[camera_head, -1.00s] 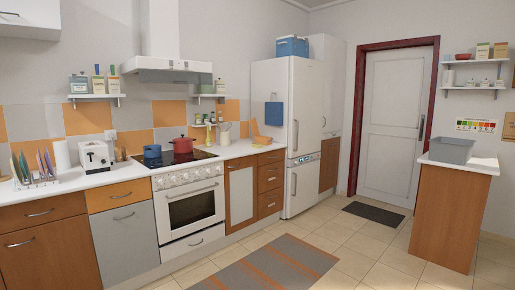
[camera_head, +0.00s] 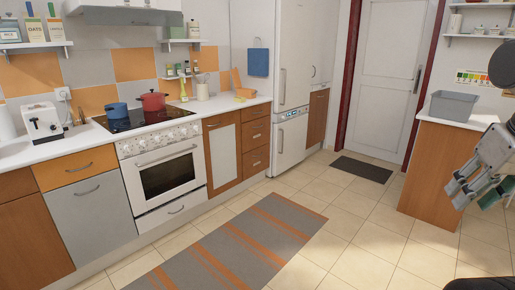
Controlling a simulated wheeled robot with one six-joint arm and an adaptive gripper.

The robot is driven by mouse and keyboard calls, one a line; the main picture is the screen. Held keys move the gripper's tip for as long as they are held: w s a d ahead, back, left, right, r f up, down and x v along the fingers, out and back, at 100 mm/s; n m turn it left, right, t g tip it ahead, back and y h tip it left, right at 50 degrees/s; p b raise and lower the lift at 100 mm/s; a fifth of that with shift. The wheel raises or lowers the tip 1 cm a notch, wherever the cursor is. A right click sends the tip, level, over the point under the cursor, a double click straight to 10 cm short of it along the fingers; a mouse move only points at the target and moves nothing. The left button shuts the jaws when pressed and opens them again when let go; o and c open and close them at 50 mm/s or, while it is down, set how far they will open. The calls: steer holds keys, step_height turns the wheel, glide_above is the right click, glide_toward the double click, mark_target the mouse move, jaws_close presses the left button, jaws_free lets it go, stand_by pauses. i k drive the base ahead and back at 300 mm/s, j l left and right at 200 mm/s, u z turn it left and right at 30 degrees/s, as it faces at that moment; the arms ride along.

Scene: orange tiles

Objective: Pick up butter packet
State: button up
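I cannot make out a butter packet for certain in the head view. A small yellow item (camera_head: 241,98) lies on the counter near its right end, too small to identify. My gripper (camera_head: 474,195) shows at the right edge, in front of the wooden cabinet and pointing down and left. Its fingers look spread apart, with nothing visible between them. It is far from the left-hand counter.
The counter (camera_head: 88,134) holds a toaster (camera_head: 42,122), a blue pot (camera_head: 117,110) and a red pot (camera_head: 152,102) on the stove. A grey bin (camera_head: 453,106) stands on the right cabinet. A striped rug (camera_head: 235,245) and a dark mat (camera_head: 362,169) lie on the open tiled floor.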

mark_target(240, 99)
steer(key=i+u, duration=0.2)
steer(key=i, duration=2.85)
steer(key=i+l+u, duration=0.2)
steer(key=i, duration=0.35)
steer(key=i+l+u, duration=0.1)
steer(key=i+u, duration=0.15)
steer(key=i, duration=0.35)
steer(key=i+l+u, duration=0.2)
steer(key=i, duration=0.3)
steer(key=i+l+u, duration=0.25)
steer(key=i+l, duration=0.2)
steer(key=i, duration=0.1)
